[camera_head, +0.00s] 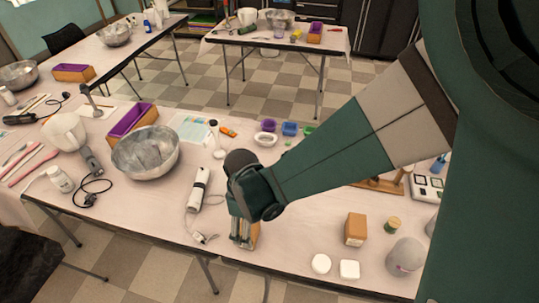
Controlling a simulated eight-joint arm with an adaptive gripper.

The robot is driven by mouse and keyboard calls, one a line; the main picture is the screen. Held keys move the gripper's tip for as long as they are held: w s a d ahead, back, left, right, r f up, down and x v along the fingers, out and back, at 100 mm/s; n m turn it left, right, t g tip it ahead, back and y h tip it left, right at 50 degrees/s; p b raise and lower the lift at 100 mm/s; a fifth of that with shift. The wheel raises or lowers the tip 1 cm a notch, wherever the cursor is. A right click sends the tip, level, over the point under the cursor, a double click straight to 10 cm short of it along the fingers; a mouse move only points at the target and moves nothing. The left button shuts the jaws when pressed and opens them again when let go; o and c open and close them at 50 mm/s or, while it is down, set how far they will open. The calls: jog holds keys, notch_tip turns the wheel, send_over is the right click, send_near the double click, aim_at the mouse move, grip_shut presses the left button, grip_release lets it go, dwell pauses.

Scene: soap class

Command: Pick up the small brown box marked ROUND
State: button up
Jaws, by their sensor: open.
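My gripper (242,241) points down near the front edge of the table and is open. A small brown box (254,236) shows right at its fingers, mostly hidden by them. I cannot tell whether the fingers touch it. Another small brown box (356,229) stands upright to the right, apart from my gripper, with a pale label patch on its front. The marks on both boxes are too small or hidden to read, so I cannot tell which says ROUND.
Two white pieces (321,264), one round and one square (349,269), lie right of my gripper. A grey rounded object (405,256) and a small jar (392,224) stand farther right. A white corded tool (199,189) and a metal bowl (146,152) lie left.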

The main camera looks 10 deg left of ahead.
jog(key=shift+f, duration=0.15)
jog(key=shift+s+a+f+b, duration=0.1)
jog(key=shift+f+b, duration=0.65)
jog(key=shift+f, duration=1.7)
jog(key=c, duration=1.1)
jog(key=shift+r, duration=0.1)
jog(key=shift+c, duration=0.2)
jog(key=shift+r+p, duration=1.15)
jog(key=shift+r, duration=3.75)
